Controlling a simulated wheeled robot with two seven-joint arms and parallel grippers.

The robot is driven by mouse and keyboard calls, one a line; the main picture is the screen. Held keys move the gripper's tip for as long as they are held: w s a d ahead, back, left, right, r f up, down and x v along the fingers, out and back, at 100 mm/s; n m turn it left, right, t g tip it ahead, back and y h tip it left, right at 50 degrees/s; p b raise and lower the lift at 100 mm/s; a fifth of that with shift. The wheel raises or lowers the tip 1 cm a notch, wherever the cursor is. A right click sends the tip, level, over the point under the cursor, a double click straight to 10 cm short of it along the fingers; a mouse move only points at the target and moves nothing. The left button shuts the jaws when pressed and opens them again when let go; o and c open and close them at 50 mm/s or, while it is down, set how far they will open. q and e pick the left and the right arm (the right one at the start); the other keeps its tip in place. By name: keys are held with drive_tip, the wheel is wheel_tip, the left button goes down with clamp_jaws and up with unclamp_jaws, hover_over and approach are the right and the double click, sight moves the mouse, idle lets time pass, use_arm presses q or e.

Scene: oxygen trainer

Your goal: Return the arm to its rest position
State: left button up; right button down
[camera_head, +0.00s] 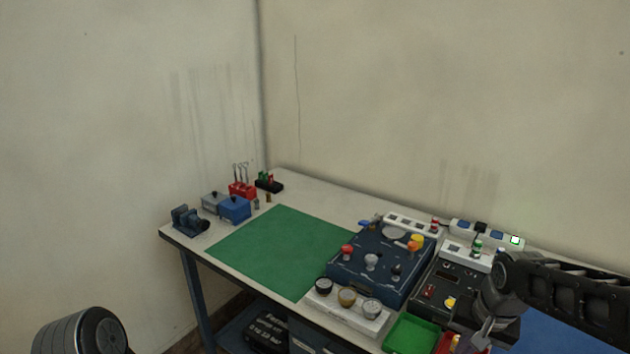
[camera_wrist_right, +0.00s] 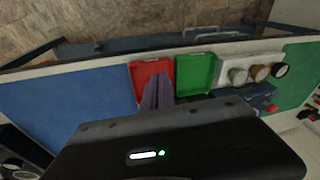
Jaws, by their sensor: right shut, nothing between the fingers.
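My right arm (camera_head: 570,295) comes in from the right edge in the head view, over the right part of the workbench. Its gripper (camera_head: 482,343) points down near the front edge, partly cut off by the frame. In the right wrist view the gripper fingers (camera_wrist_right: 157,92) are together with nothing between them, in front of the red tray (camera_wrist_right: 150,72). Only a rounded grey part of my left arm (camera_head: 82,332) shows at the lower left; the left gripper is out of the picture.
The dark blue trainer panel (camera_head: 378,283) with knobs stands left of my right gripper, beside the green tray (camera_head: 410,335) and white gauge strip (camera_head: 345,311). A black control box (camera_head: 452,283) is close to the arm. The green mat (camera_head: 270,250) is bare.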

drive_tip(key=a+f+n+t+y, duration=0.1)
drive_tip(key=a+f+n, duration=0.1)
drive_tip(key=a+f, duration=0.6)
drive_tip(key=a+f+n+t+y, duration=0.1)
drive_tip(key=a+f+y, duration=0.1)
drive_tip(key=a+f, duration=0.65)
drive_tip(key=s+a+f+g, duration=0.2)
drive_tip(key=s+a+f, duration=0.1)
drive_tip(key=s+f, duration=0.5)
drive_tip(key=s+a+f+n+g, duration=0.1)
drive_tip(key=s+a+f+g, duration=0.1)
drive_tip(key=s+f, duration=0.7)
drive_tip(key=s+a+b, duration=0.1)
drive_tip(key=s, duration=0.2)
drive_tip(key=shift+s+a+y, duration=0.25)
drive_tip(key=shift+s+y, duration=0.05)
drive_tip(key=shift+s, duration=0.05)
drive_tip(key=shift+f, duration=0.1)
